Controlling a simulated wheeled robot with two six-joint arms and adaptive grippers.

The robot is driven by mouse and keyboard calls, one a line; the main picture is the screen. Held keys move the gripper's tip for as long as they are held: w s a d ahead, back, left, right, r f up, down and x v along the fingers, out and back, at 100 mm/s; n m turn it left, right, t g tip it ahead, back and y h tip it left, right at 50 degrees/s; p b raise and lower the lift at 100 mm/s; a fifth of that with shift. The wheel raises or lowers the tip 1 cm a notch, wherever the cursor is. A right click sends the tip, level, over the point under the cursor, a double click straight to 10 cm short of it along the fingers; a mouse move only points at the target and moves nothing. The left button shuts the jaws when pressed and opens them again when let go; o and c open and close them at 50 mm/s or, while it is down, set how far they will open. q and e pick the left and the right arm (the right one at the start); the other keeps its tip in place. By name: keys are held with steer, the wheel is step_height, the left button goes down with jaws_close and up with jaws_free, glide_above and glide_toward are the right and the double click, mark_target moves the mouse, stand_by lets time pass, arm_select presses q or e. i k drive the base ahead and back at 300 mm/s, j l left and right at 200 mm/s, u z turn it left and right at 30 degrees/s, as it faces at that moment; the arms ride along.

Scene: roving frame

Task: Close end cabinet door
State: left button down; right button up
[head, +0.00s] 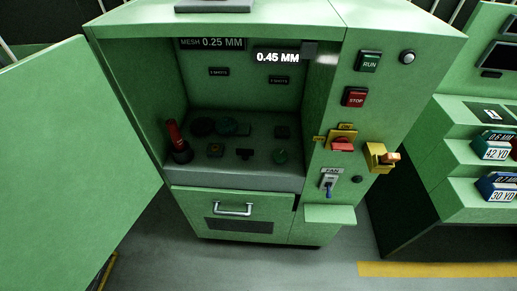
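A green cabinet (325,110) stands in front of me in the head view. A large flat green panel (75,160), which looks like its door, stands swung out at the left, and the left picture edge cuts it off. Its far edge meets the cabinet's left front edge. The cabinet's upper compartment (245,180) is open to view. Inside are a red-handled tool (176,140) and several small dark and green parts. Neither of my grippers is in view.
Below the compartment is a drawer front with a metal handle (233,209). The right column carries RUN (369,61) and STOP (354,97) buttons, switches, a yellow bracket (376,158) and a small ledge (330,214). Shelves with labelled boxes (494,146) stand right. Grey floor (330,265) is clear.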

mark_target(76, 173)
steer(key=u, duration=1.6)
